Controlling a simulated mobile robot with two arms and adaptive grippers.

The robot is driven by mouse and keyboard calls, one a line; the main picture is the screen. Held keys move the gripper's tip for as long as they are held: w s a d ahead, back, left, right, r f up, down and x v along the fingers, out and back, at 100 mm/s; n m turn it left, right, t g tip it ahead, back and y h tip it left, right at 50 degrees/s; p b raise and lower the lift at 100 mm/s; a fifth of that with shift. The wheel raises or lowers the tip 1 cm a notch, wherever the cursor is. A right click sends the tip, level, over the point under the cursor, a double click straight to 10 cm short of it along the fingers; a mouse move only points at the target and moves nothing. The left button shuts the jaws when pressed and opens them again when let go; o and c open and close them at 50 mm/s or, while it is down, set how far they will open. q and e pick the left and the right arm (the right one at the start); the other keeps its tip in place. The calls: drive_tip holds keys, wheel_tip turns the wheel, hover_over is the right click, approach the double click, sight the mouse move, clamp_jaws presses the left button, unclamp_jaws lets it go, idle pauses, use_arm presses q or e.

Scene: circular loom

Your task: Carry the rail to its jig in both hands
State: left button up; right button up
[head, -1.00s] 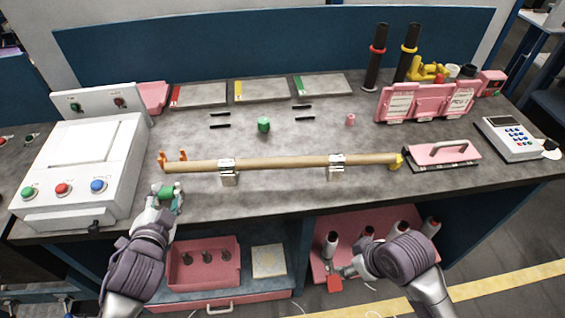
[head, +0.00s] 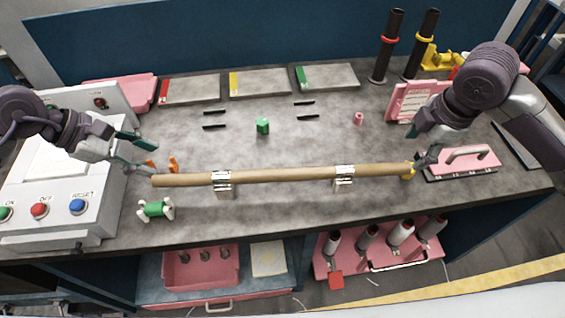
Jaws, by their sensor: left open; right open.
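The rail, a long tan rod (head: 285,176), lies level across two silver metal supports, the left one (head: 222,184) and the right one (head: 344,178), on the grey bench. A small orange fork (head: 173,163) stands behind its left end. A yellow piece (head: 408,171) is at its right end. Which of these is the jig I cannot tell. My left gripper (head: 150,155) is open and empty, above and just left of the rail's left end. My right gripper (head: 420,148) is open, over the rail's right end; whether it touches the rail I cannot tell.
A green-and-white spool (head: 156,209) lies in front of the left end. A green block (head: 263,126) and pink piece (head: 359,118) sit behind the rail. A white button console (head: 62,190) is at left, a pink handled plate (head: 462,163) at right. The front bench strip is mostly clear.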

sight(164, 177)
use_arm(q)
drive_tip(key=a+y, duration=0.2)
drive_tip(key=a, duration=0.2)
drive_tip(key=shift+a, duration=0.4)
use_arm(e)
drive_tip(key=shift+d+r, duration=0.65)
drive_tip(key=shift+r, duration=0.25)
use_arm(q)
drive_tip(key=x, duration=1.4)
drive_tip(key=shift+a, duration=0.15)
use_arm(e)
drive_tip(key=x, duration=1.4)
drive_tip(key=shift+d, duration=0.1)
use_arm(q)
clamp_jaws()
use_arm(e)
drive_tip(key=shift+r, duration=0.1)
drive_tip(key=c, duration=0.9)
clamp_jaws()
